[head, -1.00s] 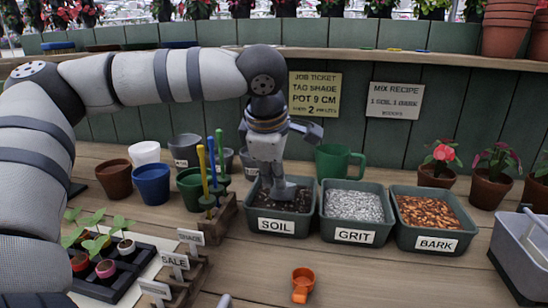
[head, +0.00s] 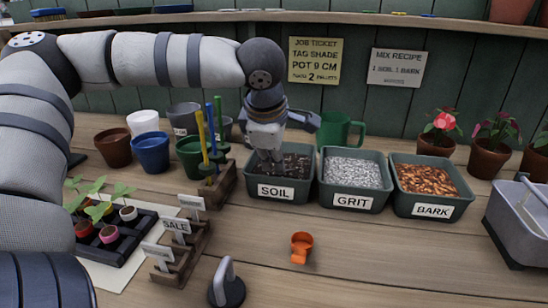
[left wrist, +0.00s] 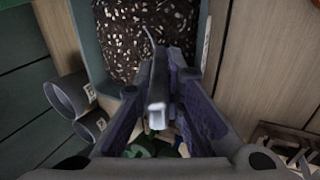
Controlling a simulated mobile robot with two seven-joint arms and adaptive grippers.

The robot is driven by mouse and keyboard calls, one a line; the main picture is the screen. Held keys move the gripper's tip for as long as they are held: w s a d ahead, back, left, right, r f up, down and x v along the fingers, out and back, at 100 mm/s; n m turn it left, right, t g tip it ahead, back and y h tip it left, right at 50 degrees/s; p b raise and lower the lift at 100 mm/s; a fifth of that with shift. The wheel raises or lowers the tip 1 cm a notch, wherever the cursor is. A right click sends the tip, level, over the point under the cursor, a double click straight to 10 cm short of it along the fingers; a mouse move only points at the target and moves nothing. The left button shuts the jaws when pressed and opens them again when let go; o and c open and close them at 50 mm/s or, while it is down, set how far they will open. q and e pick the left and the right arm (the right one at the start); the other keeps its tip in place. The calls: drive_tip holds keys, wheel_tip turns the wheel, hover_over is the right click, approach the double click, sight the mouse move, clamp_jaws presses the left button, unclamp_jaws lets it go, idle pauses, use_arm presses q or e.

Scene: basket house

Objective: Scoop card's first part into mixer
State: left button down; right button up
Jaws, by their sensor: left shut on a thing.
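My left gripper (head: 270,160) is over the soil bin (head: 285,218), with its fingertips at the dark, white-flecked soil. In the left wrist view, the gripper (left wrist: 158,90) is shut on a grey metal tool (left wrist: 157,115), seemingly a scoop handle, with the soil (left wrist: 150,35) beyond it. The tool's far end is unclear. The recipe card (head: 397,68) on the back wall reads 1 soil, 1 bark. A grey tub with a handle (head: 520,240), possibly the mixer, stands at the right edge. My right gripper is not in view.
The grit bin (head: 354,203) and bark bin (head: 432,211) stand right of the soil. A grey-handled tool (head: 226,285) stands at the front. A wooden rack (head: 222,190) and pots crowd the left. The front right table is clear.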

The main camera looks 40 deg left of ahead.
use_arm(q)
drive_tip(key=shift+t+y, duration=0.4)
drive_tip(key=shift+t, duration=0.4)
drive_tip(key=shift+s+d+r, duration=0.1)
drive_tip(key=shift+s+r, duration=0.05)
drive_tip(key=shift+r, duration=1.55)
drive_tip(key=shift+s+d+r, duration=0.1)
drive_tip(key=shift+s+r, duration=0.05)
drive_tip(key=shift+r, duration=1.5)
drive_tip(key=shift+s+d+r, duration=0.1)
drive_tip(key=shift+s+r, duration=0.05)
drive_tip(key=shift+r, duration=1.55)
